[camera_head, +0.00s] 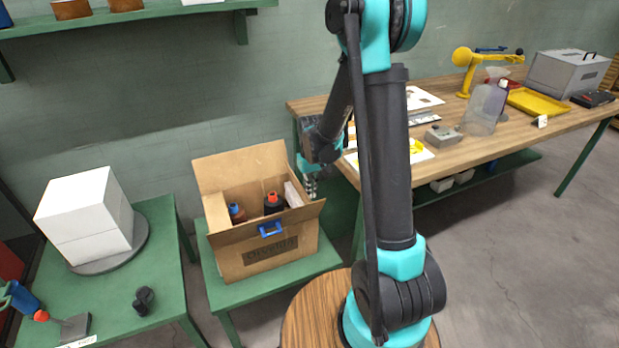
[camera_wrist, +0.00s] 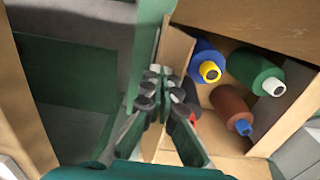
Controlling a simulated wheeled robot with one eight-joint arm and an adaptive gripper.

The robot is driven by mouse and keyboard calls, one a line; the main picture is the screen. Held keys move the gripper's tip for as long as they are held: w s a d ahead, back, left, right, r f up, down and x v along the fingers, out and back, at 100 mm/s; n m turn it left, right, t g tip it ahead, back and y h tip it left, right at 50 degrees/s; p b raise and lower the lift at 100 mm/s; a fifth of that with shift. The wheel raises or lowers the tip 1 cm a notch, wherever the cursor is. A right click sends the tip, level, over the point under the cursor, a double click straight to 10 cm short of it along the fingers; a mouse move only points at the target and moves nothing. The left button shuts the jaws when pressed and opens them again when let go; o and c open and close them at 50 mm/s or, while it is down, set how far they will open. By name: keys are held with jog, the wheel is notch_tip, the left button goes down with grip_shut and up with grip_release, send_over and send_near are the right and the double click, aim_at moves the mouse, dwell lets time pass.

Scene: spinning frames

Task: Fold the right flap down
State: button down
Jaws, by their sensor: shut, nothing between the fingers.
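An open cardboard box (camera_head: 265,262) stands on a green table. Its back flap (camera_head: 240,168) is raised. Bottles stand inside, including a black one with a red cap (camera_head: 272,203). In the wrist view a narrow cardboard flap (camera_wrist: 177,52) stands up along the box edge. My gripper (camera_head: 311,188) is at the right side of the box, outside it. In the wrist view its fingertips (camera_wrist: 155,84) are shut and empty, close beside that flap; I cannot tell whether they touch.
A wooden workbench (camera_head: 560,122) stands behind and to the right of the box, with several tools and bottles. White boxes (camera_head: 88,212) sit on a grey disc on the left green table. A wall shelf (camera_head: 130,14) is above. A round wooden top (camera_head: 305,320) is in front.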

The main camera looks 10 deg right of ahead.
jog(key=a, duration=0.2)
jog(key=s+a+f, duration=0.1)
jog(key=shift+s+a+f, duration=0.1)
jog(key=shift+a, duration=0.2)
dwell(0.3)
jog(key=shift+a+f, duration=0.1)
jog(key=shift+s+a+f, duration=0.2)
jog(key=shift+a+f, duration=0.35)
jog(key=shift+f, duration=0.3)
jog(key=shift+s+a+f, duration=0.2)
jog(key=shift+a+f, duration=0.35)
jog(key=shift+f, duration=0.25)
jog(key=shift+r, duration=0.1)
notch_tip(320, 180, up, 9)
dwell(0.4)
